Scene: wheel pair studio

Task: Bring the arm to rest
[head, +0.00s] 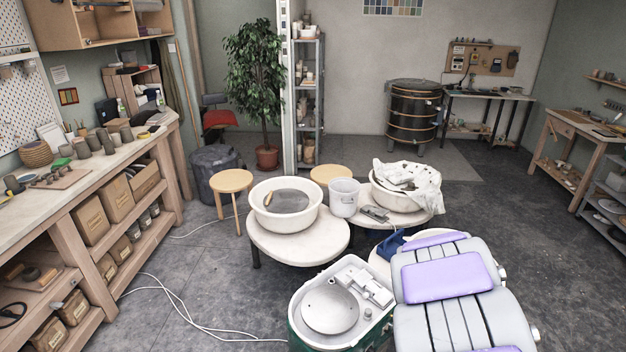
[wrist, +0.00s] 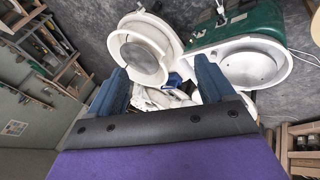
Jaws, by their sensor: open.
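My gripper (wrist: 160,82) shows in the wrist view as two blue fingers standing well apart above a dark band. It is open, and I see nothing held between the fingers. Beyond the gap, at a distance, lie pale wheel parts and a small blue item. In the head view I see my grey body with purple panels at the lower right, and I cannot make out the gripper there.
A green-bodied potter's wheel (head: 328,308) stands close in front of my body. White basins (head: 286,224) and a grey bucket (head: 344,197) sit on round tables beyond. A long workbench (head: 90,185) runs along the left. White cords cross the floor.

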